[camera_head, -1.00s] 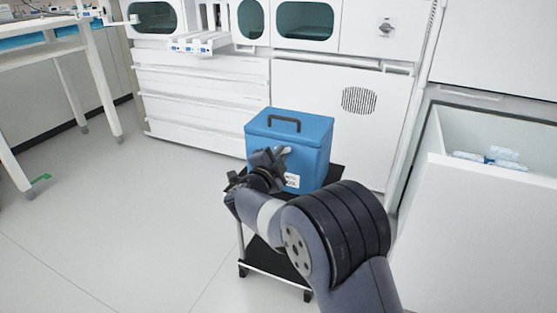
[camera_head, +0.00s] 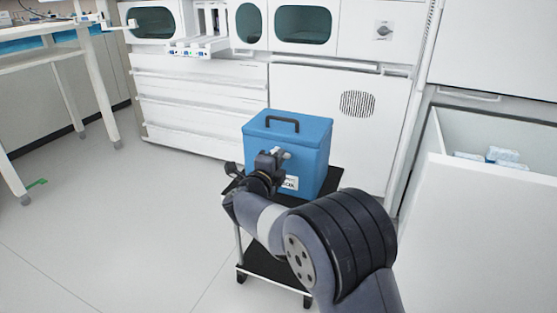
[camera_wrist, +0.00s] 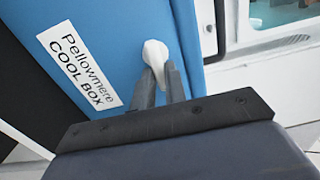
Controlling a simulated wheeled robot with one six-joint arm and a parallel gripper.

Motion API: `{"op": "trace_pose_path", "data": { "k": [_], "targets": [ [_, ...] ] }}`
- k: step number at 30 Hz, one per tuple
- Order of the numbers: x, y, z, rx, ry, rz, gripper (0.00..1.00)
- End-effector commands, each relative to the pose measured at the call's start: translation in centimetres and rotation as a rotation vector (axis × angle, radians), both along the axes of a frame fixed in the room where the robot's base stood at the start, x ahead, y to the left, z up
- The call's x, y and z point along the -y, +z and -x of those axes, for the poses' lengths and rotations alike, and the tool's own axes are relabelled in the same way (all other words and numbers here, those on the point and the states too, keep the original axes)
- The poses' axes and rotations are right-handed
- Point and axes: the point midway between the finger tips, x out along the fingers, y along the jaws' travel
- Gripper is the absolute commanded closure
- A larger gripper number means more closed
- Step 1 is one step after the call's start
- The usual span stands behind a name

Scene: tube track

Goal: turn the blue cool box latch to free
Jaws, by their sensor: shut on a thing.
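The blue cool box (camera_head: 312,138) stands on a black-topped trolley, with a dark handle on its lid. It fills the left and middle of the wrist view (camera_wrist: 110,28), beside its white "Pellowmere COOL BOX" label (camera_wrist: 80,72). The latch (camera_wrist: 155,54) is a pale, rounded lever on the front face, right of the label. My gripper (camera_wrist: 160,82) has its fingertips shut on the latch's lower part. In the head view my gripper (camera_head: 275,160) is at the box's front face, and the latch is mostly hidden there.
The black trolley (camera_head: 325,184) holds the box. White cabinets (camera_head: 200,100) stand behind it. An open white drawer or bin (camera_head: 440,130) with pale packs (camera_head: 502,155) is at the right. A white table (camera_head: 70,50) is at the left.

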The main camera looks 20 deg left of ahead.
Motion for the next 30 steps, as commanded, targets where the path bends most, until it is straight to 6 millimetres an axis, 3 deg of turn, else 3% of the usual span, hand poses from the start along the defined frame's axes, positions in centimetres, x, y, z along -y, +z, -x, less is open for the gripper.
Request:
{"op": "trace_pose_path", "data": {
  "k": [9,10,17,25,30],
  "targets": [
    [0.0,-0.2,0.0,-0.003,-0.001,-0.002,1.0],
    [0.0,-0.2,0.0,-0.003,-0.001,-0.001,0.85],
    [0.0,-0.1,0.0,-0.002,-0.001,-0.001,0.66],
    [0.0,0.0,0.2,-0.001,0.0,0.0,0.65],
    [-0.2,0.1,1.9,-0.002,0.002,0.001,0.65]
  ]
}}
